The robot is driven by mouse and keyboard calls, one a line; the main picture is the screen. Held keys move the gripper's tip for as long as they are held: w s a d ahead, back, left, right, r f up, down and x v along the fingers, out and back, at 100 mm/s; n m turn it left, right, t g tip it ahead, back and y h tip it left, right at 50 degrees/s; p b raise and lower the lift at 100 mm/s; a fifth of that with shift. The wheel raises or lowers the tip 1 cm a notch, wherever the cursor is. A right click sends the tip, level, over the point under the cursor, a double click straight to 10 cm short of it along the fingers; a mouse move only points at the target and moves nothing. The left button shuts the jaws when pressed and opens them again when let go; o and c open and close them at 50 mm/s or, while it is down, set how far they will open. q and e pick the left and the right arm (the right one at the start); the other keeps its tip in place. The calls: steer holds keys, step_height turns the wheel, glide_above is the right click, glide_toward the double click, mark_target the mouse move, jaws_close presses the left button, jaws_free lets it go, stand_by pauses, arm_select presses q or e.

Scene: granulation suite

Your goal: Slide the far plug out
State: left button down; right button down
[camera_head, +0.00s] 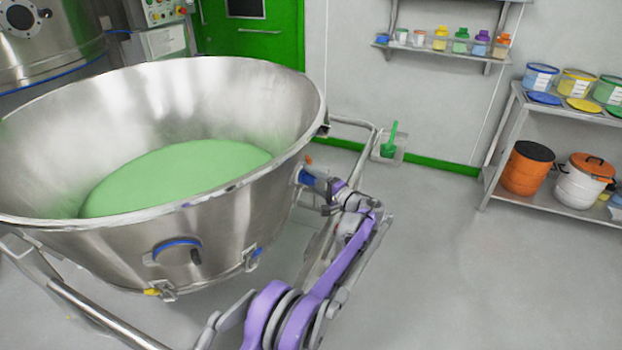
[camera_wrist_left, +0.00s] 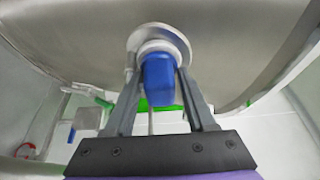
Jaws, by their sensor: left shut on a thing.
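The far plug, a blue block-shaped piece (camera_head: 306,177), sits at a port on the right side of the big steel bowl (camera_head: 225,210). In the left wrist view the blue plug (camera_wrist_left: 158,82) stands out from a round pale collar (camera_wrist_left: 160,42) on the bowl wall. My left gripper (camera_head: 316,182) is shut on the plug, with one grey finger on each side of it in the left wrist view (camera_wrist_left: 160,88). The plug's inner end is hidden by the collar. My right gripper is not in view.
The bowl holds green material (camera_head: 175,175) and stands in a tubular frame (camera_head: 90,305). A green scoop (camera_head: 391,140) hangs in a wall holder beyond my arm. A shelf rack (camera_head: 500,140) with tubs stands at the right. The floor between is clear.

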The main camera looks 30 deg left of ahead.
arm_select(q)
steer(key=d, duration=0.3)
steer(key=shift+w+d, duration=0.15)
steer(key=shift+d, duration=0.1)
steer(key=shift+c, duration=2.4)
jaws_free()
steer(key=p+v, duration=0.1)
steer(key=v, duration=1)
